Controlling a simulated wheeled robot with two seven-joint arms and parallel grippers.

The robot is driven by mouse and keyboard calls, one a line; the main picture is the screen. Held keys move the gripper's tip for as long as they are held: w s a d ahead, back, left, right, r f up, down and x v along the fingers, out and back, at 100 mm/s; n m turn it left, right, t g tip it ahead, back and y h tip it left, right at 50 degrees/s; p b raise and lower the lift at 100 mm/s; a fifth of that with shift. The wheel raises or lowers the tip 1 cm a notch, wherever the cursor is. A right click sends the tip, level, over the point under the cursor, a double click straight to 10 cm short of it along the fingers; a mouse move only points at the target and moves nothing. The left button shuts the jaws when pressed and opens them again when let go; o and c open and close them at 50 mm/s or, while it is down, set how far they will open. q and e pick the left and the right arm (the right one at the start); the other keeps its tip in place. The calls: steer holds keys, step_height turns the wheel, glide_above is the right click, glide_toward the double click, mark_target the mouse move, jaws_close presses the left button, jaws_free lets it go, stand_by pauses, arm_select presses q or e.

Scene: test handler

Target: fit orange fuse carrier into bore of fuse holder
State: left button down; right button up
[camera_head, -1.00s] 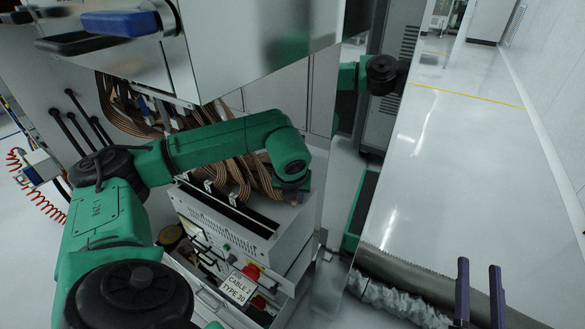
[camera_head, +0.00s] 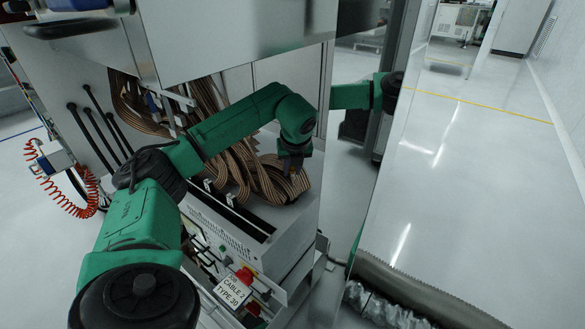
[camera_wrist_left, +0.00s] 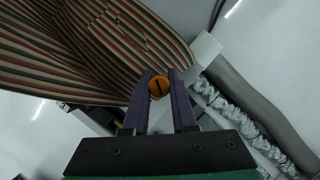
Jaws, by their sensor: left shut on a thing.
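The orange fuse carrier (camera_wrist_left: 159,87) shows in the left wrist view as a round orange end with a dark slot. My left gripper (camera_wrist_left: 160,80) is shut on it, with a purple finger on each side. In the head view my left gripper (camera_head: 292,164) hangs below the wrist, over the striped cables at the top of the machine; its fingers and the carrier cannot be made out there. I cannot make out the fuse holder or its bore in either view. My right gripper is not in view.
Striped ribbon cables (camera_head: 255,180) lie close by the left gripper and also fill the upper left of the wrist view (camera_wrist_left: 60,50). A cabinet with a red switch (camera_head: 246,276) and a label plate (camera_head: 233,290) stands below. Open floor (camera_head: 480,190) lies right.

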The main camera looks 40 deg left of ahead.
arm_select(q)
steer(key=shift+f+b, duration=0.65)
steer(key=shift+f, duration=0.1)
steer(key=shift+f+b, duration=0.95)
steer(key=shift+f, duration=0.85)
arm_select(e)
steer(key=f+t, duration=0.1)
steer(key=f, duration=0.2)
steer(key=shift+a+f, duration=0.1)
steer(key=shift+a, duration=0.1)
arm_select(q)
steer(key=shift+r, duration=0.1)
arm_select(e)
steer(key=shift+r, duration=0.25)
arm_select(q)
steer(key=shift+p, duration=0.35)
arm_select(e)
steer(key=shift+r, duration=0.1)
arm_select(q)
steer(key=shift+f+b, duration=0.4)
steer(key=shift+f, duration=0.35)
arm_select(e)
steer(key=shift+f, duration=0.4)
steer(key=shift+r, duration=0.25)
